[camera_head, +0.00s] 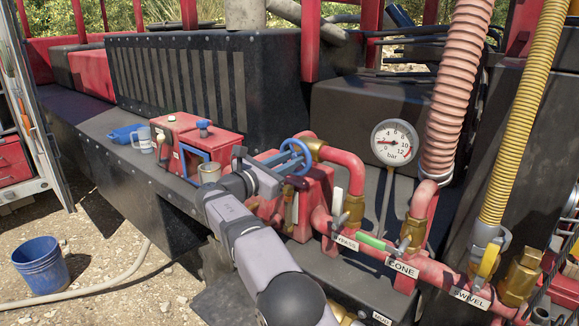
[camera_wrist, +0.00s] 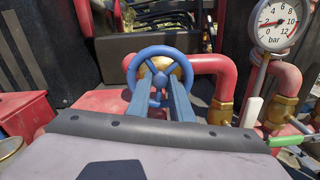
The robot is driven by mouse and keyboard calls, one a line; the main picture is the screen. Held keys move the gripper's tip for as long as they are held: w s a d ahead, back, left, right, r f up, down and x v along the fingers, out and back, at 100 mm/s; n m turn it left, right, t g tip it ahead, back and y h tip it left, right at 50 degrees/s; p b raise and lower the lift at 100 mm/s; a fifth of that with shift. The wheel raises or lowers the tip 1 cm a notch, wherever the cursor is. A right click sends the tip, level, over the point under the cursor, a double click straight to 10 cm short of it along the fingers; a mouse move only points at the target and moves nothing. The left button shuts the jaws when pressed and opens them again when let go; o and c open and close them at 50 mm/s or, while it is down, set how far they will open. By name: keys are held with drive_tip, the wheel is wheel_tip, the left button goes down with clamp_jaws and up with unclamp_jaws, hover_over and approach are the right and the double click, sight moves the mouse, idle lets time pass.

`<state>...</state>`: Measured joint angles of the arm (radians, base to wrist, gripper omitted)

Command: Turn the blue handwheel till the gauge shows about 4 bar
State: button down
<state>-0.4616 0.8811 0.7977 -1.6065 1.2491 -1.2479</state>
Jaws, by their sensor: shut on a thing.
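The blue handwheel (camera_head: 303,147) sits on a brass valve at the red pipework. It also shows in the wrist view (camera_wrist: 135,62), facing me, with its spokes visible. My gripper (camera_head: 284,166) reaches it from the lower left. In the wrist view its two long fingers (camera_wrist: 161,84) extend to the lower part of the wheel and are shut on it; the exact contact is partly hidden. The round white pressure gauge (camera_head: 394,142) stands to the right of the wheel. Its red needle points left, near the 2 mark. The gauge also shows in the wrist view (camera_wrist: 277,26).
Red pipework (camera_head: 344,157) with brass fittings lies right beside the wheel. A green-handled lever (camera_head: 371,241) is below the gauge. Thick pink (camera_head: 455,90) and yellow (camera_head: 522,110) hoses hang at right.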

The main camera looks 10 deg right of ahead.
drive_tip(key=m+b, duration=0.4)
drive_tip(key=m, duration=0.7)
drive_tip(key=shift+b, duration=0.3)
drive_tip(key=shift+m, duration=0.3)
drive_tip(key=c, duration=1.9)
unclamp_jaws()
drive_tip(key=shift+o, duration=0.2)
